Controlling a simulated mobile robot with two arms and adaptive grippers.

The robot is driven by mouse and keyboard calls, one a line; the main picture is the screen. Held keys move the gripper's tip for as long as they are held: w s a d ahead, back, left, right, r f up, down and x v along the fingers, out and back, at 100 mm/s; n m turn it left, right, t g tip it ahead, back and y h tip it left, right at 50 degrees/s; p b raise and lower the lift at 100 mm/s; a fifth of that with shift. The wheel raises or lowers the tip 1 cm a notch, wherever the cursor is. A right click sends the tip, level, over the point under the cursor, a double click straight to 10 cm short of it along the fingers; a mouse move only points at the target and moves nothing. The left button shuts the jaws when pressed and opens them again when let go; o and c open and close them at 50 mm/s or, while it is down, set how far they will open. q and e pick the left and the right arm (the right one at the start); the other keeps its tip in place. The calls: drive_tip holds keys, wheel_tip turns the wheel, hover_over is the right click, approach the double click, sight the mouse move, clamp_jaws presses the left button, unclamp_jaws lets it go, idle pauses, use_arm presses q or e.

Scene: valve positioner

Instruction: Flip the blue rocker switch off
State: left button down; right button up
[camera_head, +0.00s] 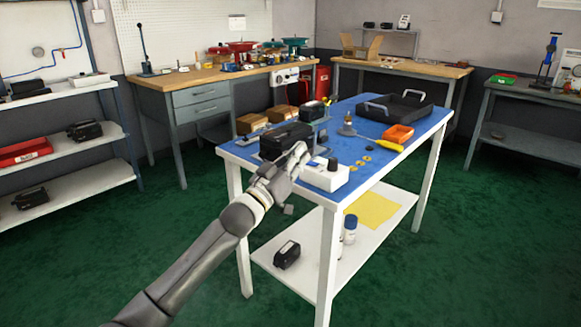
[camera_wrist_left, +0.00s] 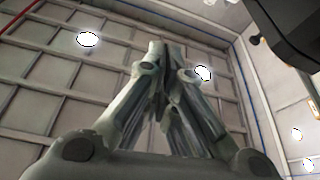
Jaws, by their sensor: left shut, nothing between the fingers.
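My left gripper (camera_head: 298,153) reaches in over the near edge of the blue-topped table. It is shut and empty. In the left wrist view its fingers (camera_wrist_left: 167,60) meet at the tips and point up toward the ceiling. Just behind and beside it stands a black device (camera_head: 284,138); I cannot tell whether they touch. A white box (camera_head: 326,177) with a dark part on top sits just right of the gripper at the table's front edge. I cannot make out a blue rocker switch in either view; it is too small or hidden. My right gripper is not in view.
A dark object (camera_wrist_left: 290,30) fills the upper right corner of the left wrist view, close to the gripper.

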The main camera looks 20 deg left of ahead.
sight(313, 164)
use_arm(q)
drive_tip(key=w, duration=0.1)
drive_tip(key=w+d+f+b, duration=0.1)
drive_tip(key=w+f, duration=0.1)
drive_tip(key=shift+w+d, duration=0.1)
drive_tip(key=shift+d, duration=0.15)
drive_tip(key=shift+d+f, duration=0.1)
drive_tip(key=shift+f, duration=0.3)
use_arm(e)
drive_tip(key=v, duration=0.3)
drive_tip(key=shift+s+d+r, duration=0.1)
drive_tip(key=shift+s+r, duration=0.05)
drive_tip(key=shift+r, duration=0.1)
use_arm(q)
drive_tip(key=shift+d+f+m+h, duration=0.1)
drive_tip(key=shift+f+m+h, duration=0.15)
drive_tip(key=shift+m, duration=0.25)
drive_tip(key=shift+f+m+h, duration=0.1)
drive_tip(key=shift+m+h, duration=0.15)
drive_tip(key=shift+m, duration=0.25)
drive_tip(key=shift+f, duration=0.1)
